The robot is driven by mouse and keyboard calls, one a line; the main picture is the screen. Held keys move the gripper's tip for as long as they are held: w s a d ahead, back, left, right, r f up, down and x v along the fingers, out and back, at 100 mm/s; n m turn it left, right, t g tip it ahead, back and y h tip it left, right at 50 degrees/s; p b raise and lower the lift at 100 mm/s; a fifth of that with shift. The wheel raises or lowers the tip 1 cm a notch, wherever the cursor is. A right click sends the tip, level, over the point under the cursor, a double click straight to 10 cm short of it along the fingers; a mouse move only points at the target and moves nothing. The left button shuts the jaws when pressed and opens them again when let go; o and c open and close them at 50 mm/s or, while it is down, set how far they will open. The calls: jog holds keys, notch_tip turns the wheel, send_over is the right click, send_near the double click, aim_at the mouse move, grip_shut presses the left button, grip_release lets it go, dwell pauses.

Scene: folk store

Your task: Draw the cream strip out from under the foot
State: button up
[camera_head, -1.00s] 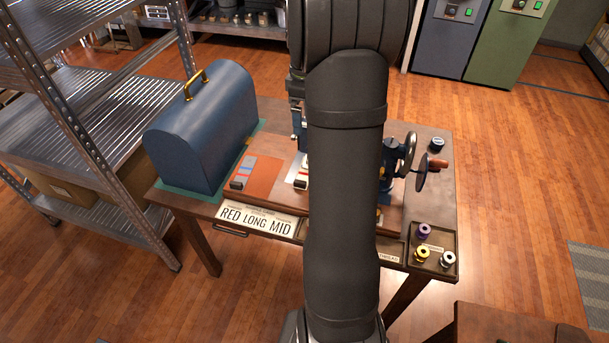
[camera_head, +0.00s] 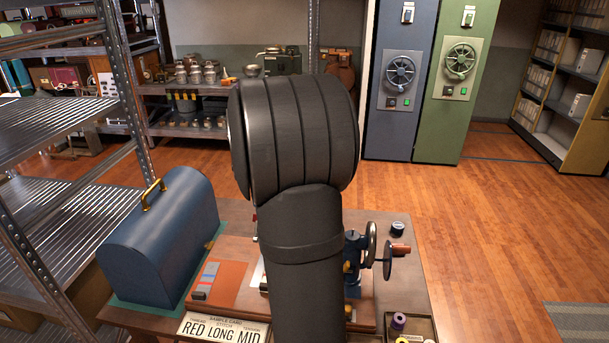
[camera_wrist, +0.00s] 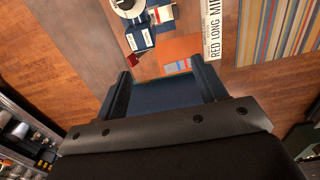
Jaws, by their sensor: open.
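The sewing machine (camera_head: 354,262) is dark blue with a handwheel and stands on the table, partly hidden by my arm in the head view. In the wrist view part of a blue machine (camera_wrist: 139,37) shows near the top edge. A small pale cream piece (camera_wrist: 161,14) with red beside it lies next to it; whether the foot presses on it cannot be told. A pale edge (camera_head: 258,274) also shows beside my arm in the head view. My gripper (camera_wrist: 161,69) is open, its fingers wide apart, with the blue case behind them. It looks empty and clear of the machine.
A blue domed case (camera_head: 165,235) with a brass handle stands on the table's left. An orange mat (camera_head: 220,282) with swatches lies beside it. A card (camera_head: 222,329) reads RED LONG MID. A spool tray (camera_head: 410,325) is at the front right. Metal shelving (camera_head: 75,130) stands at left.

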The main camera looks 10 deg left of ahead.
jog(key=shift+f, duration=0.15)
jog(key=c, duration=0.3)
jog(key=shift+s+f+m+t, duration=0.25)
jog(key=shift+s+f+m, duration=0.6)
jog(key=shift+f+m, duration=3.15)
jog(key=shift+s+f+m+t, duration=0.2)
jog(key=shift+s+f+m, duration=1.25)
jog(key=shift+f, duration=4.4)
jog(key=shift+s+f+m+t, duration=0.25)
jog(key=shift+f+m, duration=3.3)
jog(key=shift+f, duration=1.4)
jog(key=shift+f, duration=0.3)
jog(key=shift+w+f, duration=0.1)
jog(key=shift+f, duration=0.05)
jog(key=c, duration=0.6)
jog(key=shift+c, duration=0.2)
